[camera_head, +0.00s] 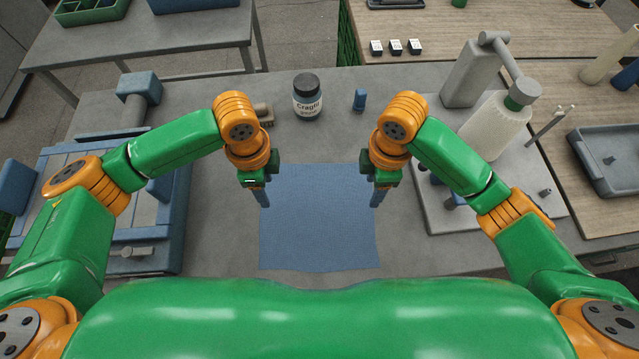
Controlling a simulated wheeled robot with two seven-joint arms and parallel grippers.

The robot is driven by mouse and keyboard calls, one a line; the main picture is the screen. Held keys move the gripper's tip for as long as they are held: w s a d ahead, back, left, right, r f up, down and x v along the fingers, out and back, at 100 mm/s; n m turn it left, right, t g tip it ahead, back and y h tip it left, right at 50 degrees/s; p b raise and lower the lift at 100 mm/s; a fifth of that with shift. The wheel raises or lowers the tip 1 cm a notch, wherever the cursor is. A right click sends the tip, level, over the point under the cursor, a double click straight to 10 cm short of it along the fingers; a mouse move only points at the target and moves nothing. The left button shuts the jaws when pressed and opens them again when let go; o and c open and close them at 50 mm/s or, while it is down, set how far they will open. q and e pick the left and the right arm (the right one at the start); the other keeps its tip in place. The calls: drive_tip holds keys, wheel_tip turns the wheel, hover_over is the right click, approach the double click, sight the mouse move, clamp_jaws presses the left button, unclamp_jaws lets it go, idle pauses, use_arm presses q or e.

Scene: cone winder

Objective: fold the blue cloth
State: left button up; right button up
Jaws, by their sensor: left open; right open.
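The blue cloth (318,220) lies flat and spread out on the grey table, roughly square, with its near edge slightly wavy close to my body. My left gripper (263,198) is open and points down at the cloth's left edge, near the upper left part. My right gripper (376,198) is open and points down at the cloth's right edge, near the upper right part. Neither gripper holds any cloth. I cannot tell whether the fingertips touch the cloth or hover above it.
A dark-lidded jar (307,100), a small blue object (359,100) and a brush (264,114) stand beyond the cloth. A cone winder with a cream cone (496,125) is at right. A blue-framed fixture (110,235) is at left. The grey table (410,262) is bare beside the cloth.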

use_arm(q)
hover_over(273, 212)
wheel_tip(273, 212, down, 4)
drive_tip(key=shift+s+a+f, duration=0.1)
use_arm(e)
hover_over(366, 212)
wheel_tip(366, 212, down, 4)
drive_tip(key=shift+s+d+f, duration=0.1)
use_arm(q)
wheel_tip(366, 212, down, 3)
drive_tip(key=shift+f, duration=0.1)
use_arm(e)
wheel_tip(366, 212, down, 3)
drive_tip(key=shift+f, duration=0.1)
use_arm(q)
drive_tip(key=shift+w, duration=0.3)
use_arm(e)
drive_tip(key=shift+w, duration=0.3)
use_arm(q)
drive_tip(key=shift+s, duration=0.1)
use_arm(e)
drive_tip(key=shift+s, duration=0.1)
